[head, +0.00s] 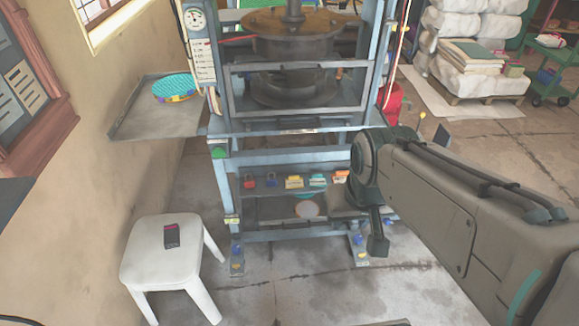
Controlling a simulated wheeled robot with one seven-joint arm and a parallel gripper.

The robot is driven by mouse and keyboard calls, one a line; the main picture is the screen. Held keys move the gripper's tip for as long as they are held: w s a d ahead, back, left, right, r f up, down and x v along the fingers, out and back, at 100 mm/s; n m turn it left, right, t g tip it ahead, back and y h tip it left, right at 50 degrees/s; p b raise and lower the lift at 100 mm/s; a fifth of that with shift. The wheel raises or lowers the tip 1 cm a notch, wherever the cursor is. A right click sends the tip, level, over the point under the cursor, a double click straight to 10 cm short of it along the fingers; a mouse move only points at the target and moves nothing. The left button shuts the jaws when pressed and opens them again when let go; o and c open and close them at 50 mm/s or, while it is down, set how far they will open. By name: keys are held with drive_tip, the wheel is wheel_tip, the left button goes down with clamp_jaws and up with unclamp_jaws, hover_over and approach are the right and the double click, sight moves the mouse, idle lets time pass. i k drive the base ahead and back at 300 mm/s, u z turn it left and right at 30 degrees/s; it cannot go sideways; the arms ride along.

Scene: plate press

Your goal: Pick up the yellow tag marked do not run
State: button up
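A yellow tag (294,182) lies in a row of small items on the low front shelf (262,189) of the press. Its lettering is too small to read. A teal tag (318,180) is to its right, and an orange-yellow tag (341,176) is farther right, close to my arm. My gripper (378,246) points down at the right front of the press, to the right of and lower in the picture than the yellow tag, and apart from it. My arm hides part of the press's right side. The fingers are too small and dark to tell their opening.
A red padlock (249,184) and a blue padlock (271,181) sit left of the yellow tag. The press frame (290,137) rises above the shelf. A white stool (160,250) with a dark device (171,235) stands at left front. The floor before the press is clear.

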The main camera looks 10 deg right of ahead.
sight(294, 181)
drive_tip(key=u, duration=0.2)
drive_tip(key=i, duration=1.25)
drive_tip(key=z, duration=0.2)
